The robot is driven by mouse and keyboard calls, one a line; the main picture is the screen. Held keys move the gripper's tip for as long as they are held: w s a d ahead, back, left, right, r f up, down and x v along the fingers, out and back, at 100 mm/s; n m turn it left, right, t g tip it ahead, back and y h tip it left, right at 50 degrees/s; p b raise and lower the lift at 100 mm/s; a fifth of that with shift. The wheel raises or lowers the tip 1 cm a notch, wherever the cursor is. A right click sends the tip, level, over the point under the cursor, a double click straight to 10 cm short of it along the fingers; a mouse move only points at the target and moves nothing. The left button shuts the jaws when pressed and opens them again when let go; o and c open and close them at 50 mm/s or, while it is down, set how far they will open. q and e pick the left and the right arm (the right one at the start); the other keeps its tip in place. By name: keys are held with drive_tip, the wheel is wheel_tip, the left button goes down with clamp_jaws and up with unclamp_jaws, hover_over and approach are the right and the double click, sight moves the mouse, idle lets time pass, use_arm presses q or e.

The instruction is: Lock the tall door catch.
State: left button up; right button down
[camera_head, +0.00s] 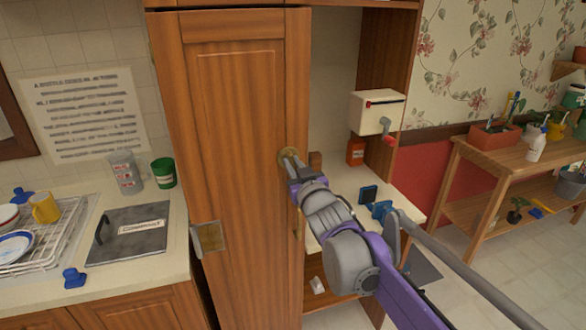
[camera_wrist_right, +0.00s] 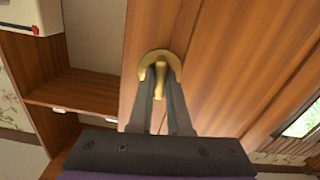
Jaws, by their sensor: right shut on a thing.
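The tall wooden door (camera_head: 238,140) stands in the middle of the head view. Its brass catch (camera_head: 285,155) is a round plate near the door's right edge, partly hidden by my right gripper (camera_head: 291,160). In the right wrist view the catch shows as a brass disc with a small knob (camera_wrist_right: 160,62). The two dark fingers of my right gripper (camera_wrist_right: 161,85) are shut on the knob, one on each side of it. My left gripper is not in view.
A counter (camera_head: 180,235) with a dish rack (camera_head: 45,245) and a compost lid (camera_head: 128,232) lies left of the door. An open shelf unit (camera_head: 405,190) with a white box (camera_head: 378,110) stands to the right. A wooden potting bench (camera_head: 470,175) is farther right.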

drive_tip(key=shift+m+b, duration=0.35)
drive_tip(key=shift+m, duration=0.75)
drive_tip(key=c, duration=0.9)
unclamp_jaws()
drive_tip(key=shift+o, duration=0.2)
drive_tip(key=b+v, duration=0.1)
drive_tip(key=v, duration=1)
